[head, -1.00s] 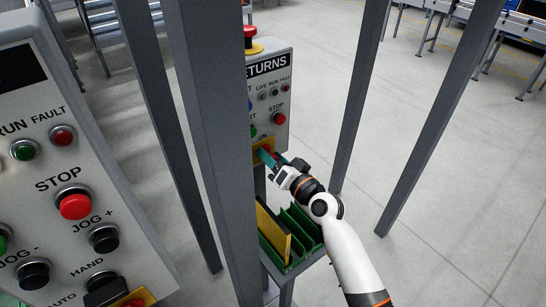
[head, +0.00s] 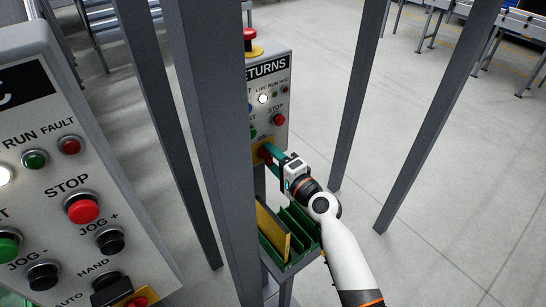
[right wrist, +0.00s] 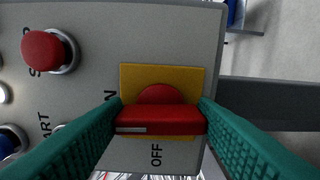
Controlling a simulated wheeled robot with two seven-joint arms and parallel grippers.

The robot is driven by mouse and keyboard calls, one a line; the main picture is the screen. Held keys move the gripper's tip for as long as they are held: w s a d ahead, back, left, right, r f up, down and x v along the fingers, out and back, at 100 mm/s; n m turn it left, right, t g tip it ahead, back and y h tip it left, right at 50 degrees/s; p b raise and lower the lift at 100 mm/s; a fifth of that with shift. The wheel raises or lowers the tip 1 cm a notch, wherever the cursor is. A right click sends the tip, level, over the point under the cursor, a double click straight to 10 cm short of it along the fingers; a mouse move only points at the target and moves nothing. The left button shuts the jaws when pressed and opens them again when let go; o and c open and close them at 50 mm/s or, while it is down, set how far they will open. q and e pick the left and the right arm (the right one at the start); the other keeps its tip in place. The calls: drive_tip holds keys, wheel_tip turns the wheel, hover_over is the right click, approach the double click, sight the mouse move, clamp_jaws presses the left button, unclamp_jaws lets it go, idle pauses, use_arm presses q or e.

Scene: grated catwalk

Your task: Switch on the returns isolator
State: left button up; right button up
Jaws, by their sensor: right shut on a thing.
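The returns panel (head: 268,68) stands behind a grey post in the head view. Its isolator has a red handle on a yellow plate (head: 259,143), low on the panel. My right gripper (head: 271,152) is shut on this handle. In the right wrist view, green fingers (right wrist: 160,118) grip both ends of the red handle (right wrist: 160,128). The handle lies along the ON direction, its white mark at the end towards ON; OFF is off to its side. ON is partly hidden by a finger. The white LIVE lamp (head: 263,98) is lit. My left gripper is not in view.
A grey post (head: 215,150) stands close to the left of the returns panel. Another control panel (head: 75,180) fills the left foreground. A green slotted bin (head: 296,232) with a yellow board sits below my right wrist. More posts stand at right, with open floor beyond.

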drive_tip(key=shift+f+m, duration=0.1)
drive_tip(key=shift+m, duration=0.3)
drive_tip(key=o, duration=1)
drive_tip(key=shift+s+d, duration=0.1)
drive_tip(key=b+v, duration=0.2)
drive_tip(key=v, duration=1)
